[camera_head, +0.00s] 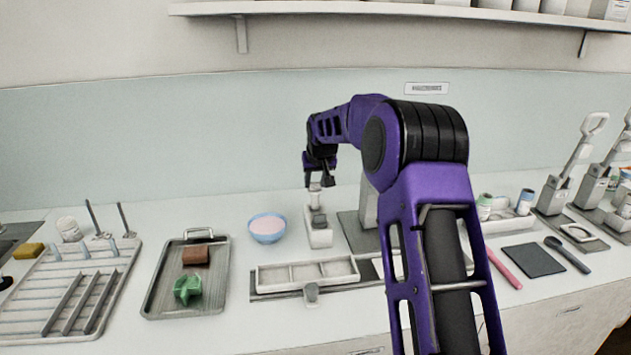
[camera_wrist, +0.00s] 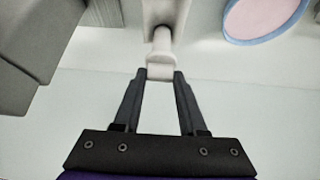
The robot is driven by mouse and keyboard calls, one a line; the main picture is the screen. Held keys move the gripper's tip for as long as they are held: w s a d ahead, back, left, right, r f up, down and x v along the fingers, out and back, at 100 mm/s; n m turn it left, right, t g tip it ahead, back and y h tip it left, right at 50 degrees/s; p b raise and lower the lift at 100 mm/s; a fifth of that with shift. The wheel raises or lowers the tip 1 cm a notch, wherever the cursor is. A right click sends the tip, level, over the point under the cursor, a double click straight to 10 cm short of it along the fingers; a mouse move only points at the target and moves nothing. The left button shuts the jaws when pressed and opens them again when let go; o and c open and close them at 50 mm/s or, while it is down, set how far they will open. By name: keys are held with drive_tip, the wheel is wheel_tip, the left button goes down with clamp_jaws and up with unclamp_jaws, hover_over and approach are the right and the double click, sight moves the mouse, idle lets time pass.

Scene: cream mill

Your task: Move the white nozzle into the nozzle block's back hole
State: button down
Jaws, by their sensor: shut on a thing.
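The white nozzle (camera_wrist: 160,68) is between my fingertips in the wrist view, its narrow end towards the nozzle block (camera_wrist: 183,12). In the head view my gripper (camera_head: 314,186) points down over the back end of the white nozzle block (camera_head: 319,239), with the pale nozzle (camera_head: 315,197) below the fingers. My gripper (camera_wrist: 159,76) is shut on the nozzle's wide end. A grey part shows on top of the block. The back hole is hidden, and I cannot tell whether the nozzle tip is inside it or just above.
A blue bowl with pink contents (camera_head: 267,229) stands just left of the block. A grey machine (camera_head: 368,212) stands close on the right. A white divided tray (camera_head: 307,272) lies in front. A metal tray (camera_head: 156,299) with a brown block and a green piece is further left.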

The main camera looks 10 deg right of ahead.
sight(316, 193)
drive_tip(key=shift+f+b, duration=0.65)
drive_tip(key=shift+f, duration=0.4)
drive_tip(key=shift+f, duration=0.25)
drive_tip(key=shift+f+b, duration=0.85)
drive_tip(key=shift+f, duration=0.2)
drive_tip(key=shift+f, duration=0.2)
idle(0.4)
drive_tip(key=shift+c, duration=1.9)
unclamp_jaws()
drive_tip(key=shift+r, duration=0.1)
drive_tip(key=shift+r+p, duration=2.05)
drive_tip(key=shift+r, duration=0.9)
